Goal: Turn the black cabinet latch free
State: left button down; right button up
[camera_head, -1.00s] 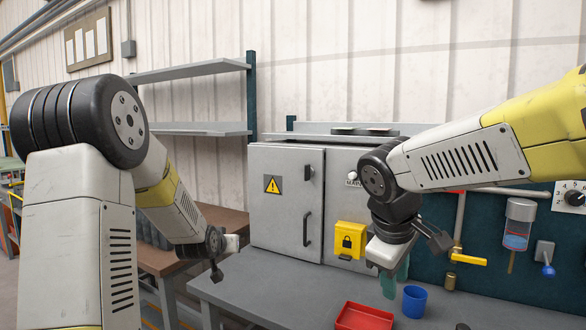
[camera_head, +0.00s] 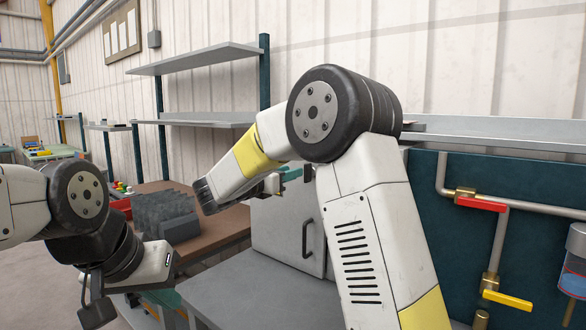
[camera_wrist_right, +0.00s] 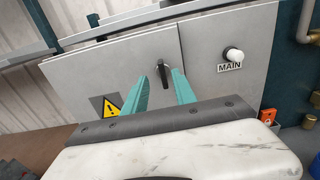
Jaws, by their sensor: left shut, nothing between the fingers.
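The black cabinet latch (camera_wrist_right: 163,72) is on the grey cabinet door (camera_wrist_right: 110,75) near its edge, in the right wrist view. It looks upright with a slight tilt. My right gripper (camera_wrist_right: 158,88) is open, with its teal fingers on either side of the latch in the picture; whether they touch it I cannot tell. In the head view my right gripper (camera_head: 285,177) is at the upper part of the cabinet (camera_head: 285,235), and my right arm hides the latch. My left gripper (camera_head: 165,297) is shut and empty at the lower left, away from the cabinet.
A white MAIN knob (camera_wrist_right: 233,55) is right of the latch. A yellow warning sign (camera_wrist_right: 110,107) is on the door's left. A black door handle (camera_head: 307,235) is below. Pipes with a red valve lever (camera_head: 482,204) and a yellow lever (camera_head: 508,300) stand at the right. The grey bench (camera_head: 245,290) looks clear.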

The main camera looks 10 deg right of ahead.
aim_at(305, 168)
jog(key=x, duration=0.7)
jog(key=shift+d, duration=0.15)
grip_shut()
